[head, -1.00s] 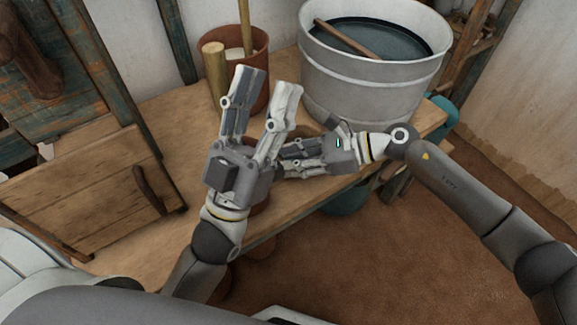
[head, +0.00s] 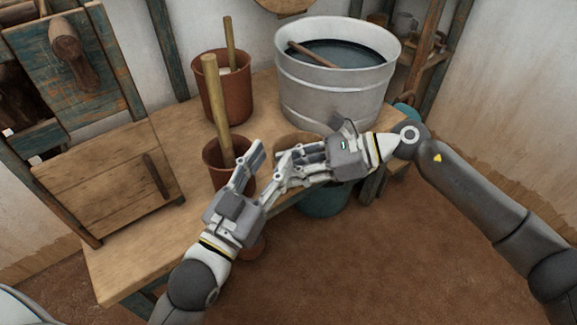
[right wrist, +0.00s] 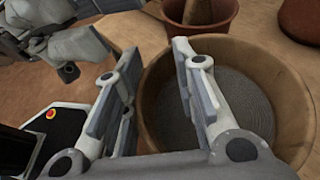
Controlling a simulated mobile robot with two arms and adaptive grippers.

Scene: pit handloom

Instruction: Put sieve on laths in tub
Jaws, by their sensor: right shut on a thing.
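The sieve (right wrist: 238,105), a round wooden hoop with a grey mesh bottom, fills much of the right wrist view. My right gripper (right wrist: 155,65) is shut on its rim, one finger inside the hoop and one outside. In the head view the sieve's tan rim (head: 291,141) shows partly behind my right gripper (head: 288,168), in front of the tub. The large grey tub (head: 325,108) stands on the bench with dark liquid and a wooden lath (head: 312,55) in it. My left gripper (head: 272,160) is open, its fingers overlapping the right gripper in the picture.
Two terracotta pots with sticks, one at the back (head: 226,95) and one nearer (head: 217,168), stand left of the tub. The wooden bench (head: 140,265) is bare at its front left. A teal vessel (head: 325,202) stands below the bench edge. Shelves (head: 425,65) rise at the right.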

